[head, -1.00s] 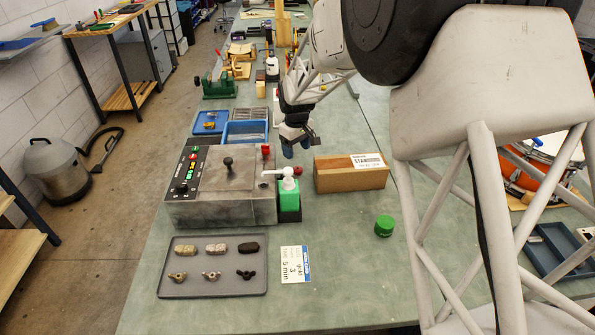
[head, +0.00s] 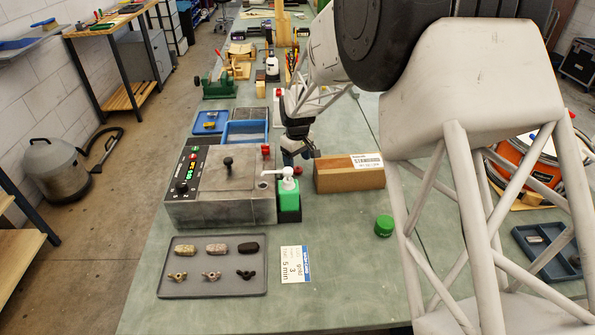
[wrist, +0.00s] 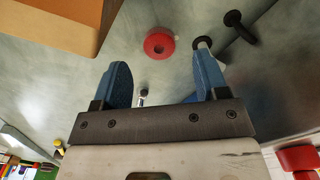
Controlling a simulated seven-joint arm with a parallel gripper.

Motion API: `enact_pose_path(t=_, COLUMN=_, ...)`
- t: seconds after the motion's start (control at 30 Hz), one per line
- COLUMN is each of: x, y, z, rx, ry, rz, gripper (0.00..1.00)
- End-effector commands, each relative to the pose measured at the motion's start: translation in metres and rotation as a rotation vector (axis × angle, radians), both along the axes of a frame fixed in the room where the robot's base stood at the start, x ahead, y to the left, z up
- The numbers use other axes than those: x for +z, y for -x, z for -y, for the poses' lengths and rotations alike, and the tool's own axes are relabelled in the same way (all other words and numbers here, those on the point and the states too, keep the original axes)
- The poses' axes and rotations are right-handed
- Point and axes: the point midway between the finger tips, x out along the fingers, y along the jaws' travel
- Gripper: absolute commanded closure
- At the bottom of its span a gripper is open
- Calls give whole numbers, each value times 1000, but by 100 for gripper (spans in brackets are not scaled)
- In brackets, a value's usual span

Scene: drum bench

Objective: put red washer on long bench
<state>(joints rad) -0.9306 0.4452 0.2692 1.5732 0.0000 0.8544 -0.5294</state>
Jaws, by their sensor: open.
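The red washer (wrist: 159,43) is a small red ring with a dark centre, seen in the wrist view just beyond my fingertips and between their lines. It appears to lie on the grey-green surface of the long bench (head: 350,230). In the head view, a small red piece that looks like it (head: 298,171) shows by the left end of the wooden block, just below my gripper. My gripper (wrist: 162,72) has blue fingers spread wide, with nothing held between them. In the head view my gripper (head: 299,157) is low, between the grey machine and the block.
The wooden block (head: 349,175) is close on the right, the grey machine (head: 222,190) on the left. Dark pin-like parts (wrist: 233,18) show near the washer. A green cap (head: 384,225) and a grey tray (head: 212,285) lie nearer.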

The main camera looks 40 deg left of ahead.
Motion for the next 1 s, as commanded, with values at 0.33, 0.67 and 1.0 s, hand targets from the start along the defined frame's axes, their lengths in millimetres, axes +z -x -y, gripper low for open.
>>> enact_pose_path(t=0.33, x=-33, y=0, z=2, rx=0, ry=0, rz=0, gripper=33)
enact_pose_path(t=0.67, x=-35, y=0, z=2, rx=0, ry=0, rz=0, gripper=33)
enact_pose_path(t=1.0, x=-35, y=0, z=2, rx=0, ry=0, rz=0, gripper=45)
